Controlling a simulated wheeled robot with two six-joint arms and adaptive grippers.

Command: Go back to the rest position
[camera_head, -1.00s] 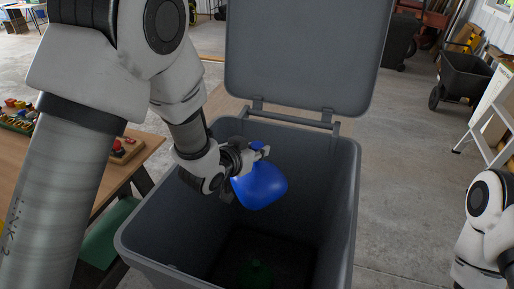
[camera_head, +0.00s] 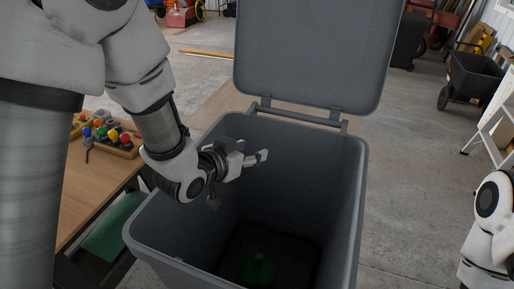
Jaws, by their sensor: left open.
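My left gripper (camera_head: 250,160) is open and empty. It is above the left part of the opening of a grey bin (camera_head: 347,215), with its fingers pointing right. The bin's lid (camera_head: 310,55) stands open, tilted up at the back. A green object (camera_head: 259,270) lies on the dark bin floor. The blue object seen earlier in the gripper is out of view. Part of my right arm (camera_head: 490,225) shows at the right edge; its gripper is out of view.
A wooden table (camera_head: 88,190) stands at left, close to the bin, with a tray of coloured pieces (camera_head: 112,138) on it. A wheeled cart (camera_head: 475,77) and a white ladder (camera_head: 490,125) are at right. Concrete floor (camera_head: 410,140) is clear between bin and cart.

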